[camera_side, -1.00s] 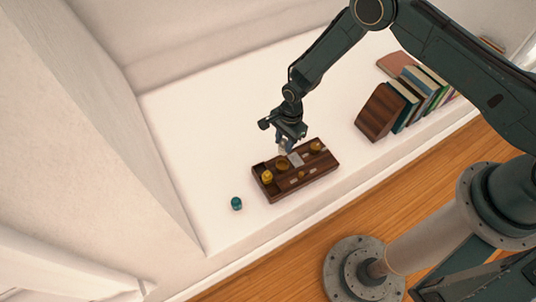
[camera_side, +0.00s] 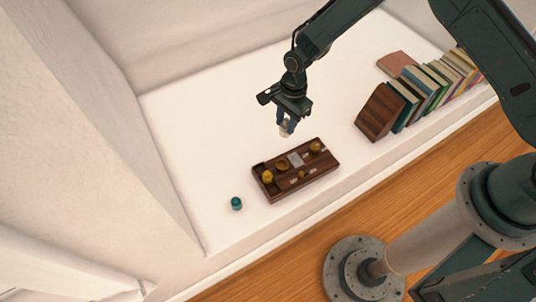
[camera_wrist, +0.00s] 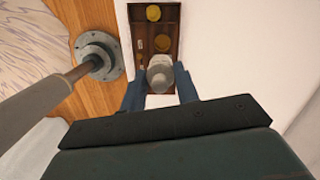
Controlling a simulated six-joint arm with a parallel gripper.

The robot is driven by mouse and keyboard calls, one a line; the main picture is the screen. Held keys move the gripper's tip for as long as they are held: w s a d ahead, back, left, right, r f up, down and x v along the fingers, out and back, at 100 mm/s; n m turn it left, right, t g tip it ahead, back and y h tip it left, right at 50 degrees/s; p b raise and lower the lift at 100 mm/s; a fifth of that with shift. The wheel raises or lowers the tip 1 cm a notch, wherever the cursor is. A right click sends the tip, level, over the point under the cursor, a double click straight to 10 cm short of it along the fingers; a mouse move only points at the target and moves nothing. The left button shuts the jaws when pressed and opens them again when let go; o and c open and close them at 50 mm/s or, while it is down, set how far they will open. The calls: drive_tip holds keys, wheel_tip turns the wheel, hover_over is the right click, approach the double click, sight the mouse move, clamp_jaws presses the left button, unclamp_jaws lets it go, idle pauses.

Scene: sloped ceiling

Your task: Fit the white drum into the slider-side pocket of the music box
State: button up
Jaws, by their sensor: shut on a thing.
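The white drum (camera_side: 285,130) is between the fingers of my gripper (camera_side: 286,125), which is shut on it and holds it above the table. In the wrist view the drum (camera_wrist: 159,76) looks pale grey and stands out ahead of the fingers. The dark brown music box (camera_side: 318,171) lies on the white surface, below my gripper in the side view. It carries several gold parts, a pale plate (camera_side: 296,160) near its middle and a dark recess at its left end. In the wrist view the drum and gripper hide the near part of the box. I cannot tell which recess is the slider-side pocket.
A small teal cylinder (camera_side: 236,203) stands to the left of the box. A leaning row of books (camera_side: 407,97) and a brown block (camera_side: 380,112) stand to the right. A sloped white wall (camera_side: 120,130) bounds the left. White surface behind the box is clear.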

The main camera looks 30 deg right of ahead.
idle(0.4)
drive_tip(key=s+a+n, duration=0.5)
drive_tip(key=a+n, duration=0.1)
drive_tip(key=n, duration=0.1)
drive_tip(key=n+g, duration=0.1)
drive_tip(key=n, duration=0.1)
hover_over(273, 193)
drive_tip(key=shift+h, duration=0.3)
drive_tip(key=f, duration=1.6)
drive_tip(key=shift+w+d, duration=0.3)
drive_tip(key=shift+f, duration=1.85)
drive_tip(key=shift+f, duration=0.15)
drive_tip(key=o, duration=1)
